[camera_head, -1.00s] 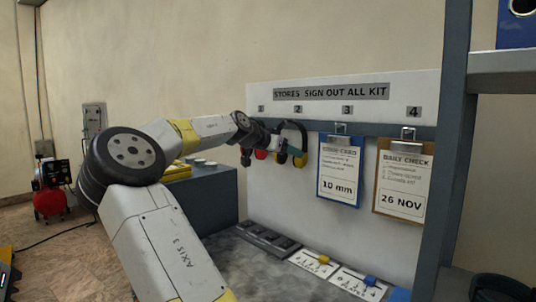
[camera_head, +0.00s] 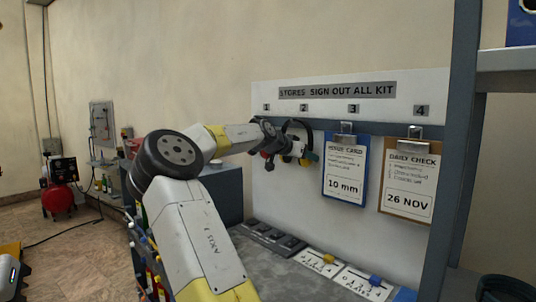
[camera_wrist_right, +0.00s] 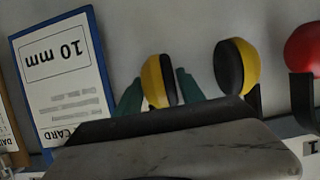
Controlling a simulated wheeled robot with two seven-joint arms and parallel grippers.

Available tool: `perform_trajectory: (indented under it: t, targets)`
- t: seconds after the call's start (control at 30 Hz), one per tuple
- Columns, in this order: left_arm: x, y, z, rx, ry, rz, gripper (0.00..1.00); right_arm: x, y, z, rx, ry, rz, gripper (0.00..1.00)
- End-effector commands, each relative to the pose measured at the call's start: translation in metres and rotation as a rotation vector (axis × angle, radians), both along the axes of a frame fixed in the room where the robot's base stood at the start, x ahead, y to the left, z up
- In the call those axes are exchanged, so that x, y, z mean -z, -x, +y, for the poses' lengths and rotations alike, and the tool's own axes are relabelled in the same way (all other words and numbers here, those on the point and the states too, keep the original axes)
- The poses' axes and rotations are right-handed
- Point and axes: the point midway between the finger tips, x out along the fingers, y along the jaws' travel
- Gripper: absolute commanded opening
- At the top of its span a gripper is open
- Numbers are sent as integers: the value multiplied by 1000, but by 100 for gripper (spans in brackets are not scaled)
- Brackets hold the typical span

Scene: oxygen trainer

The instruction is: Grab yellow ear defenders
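The yellow ear defenders (camera_head: 310,157) hang on the wall board under number 2, partly hidden by my right arm's wrist. In the right wrist view they show as two yellow cups with black pads, one near the middle (camera_wrist_right: 152,82) and one to its right (camera_wrist_right: 246,62). My right gripper (camera_wrist_right: 159,88) has its two green fingers on either side of the middle cup, with the cup between them. I cannot tell whether they touch it. In the head view this gripper (camera_head: 303,156) is at the ear defenders, mostly hidden. My left gripper is not in view.
A red ear cup (camera_wrist_right: 304,48) hangs beside the yellow pair under number 1. A blue clipboard (camera_head: 345,170) and a brown clipboard (camera_head: 409,184) hang to the right. A bench (camera_head: 290,275) with labelled plates lies below. A grey shelf post (camera_head: 456,150) stands at the right.

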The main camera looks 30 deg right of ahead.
Motion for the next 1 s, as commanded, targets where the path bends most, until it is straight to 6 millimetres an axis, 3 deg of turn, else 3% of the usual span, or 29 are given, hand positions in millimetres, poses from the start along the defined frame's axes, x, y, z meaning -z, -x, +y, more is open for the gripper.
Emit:
perform_trajectory:
  t: [0.03,0.2,0.63,0.93,1.0]
  targets:
    - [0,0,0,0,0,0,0,0,0,0,0,0,0,34]
    - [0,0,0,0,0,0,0,0,0,0,0,0,0,1]
    - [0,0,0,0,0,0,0,-5,0,0,-1,1,-2,0]
    - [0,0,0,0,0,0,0,-37,0,0,0,0,-3,0]
    - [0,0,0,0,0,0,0,-37,7,8,-1,-1,-1,0]
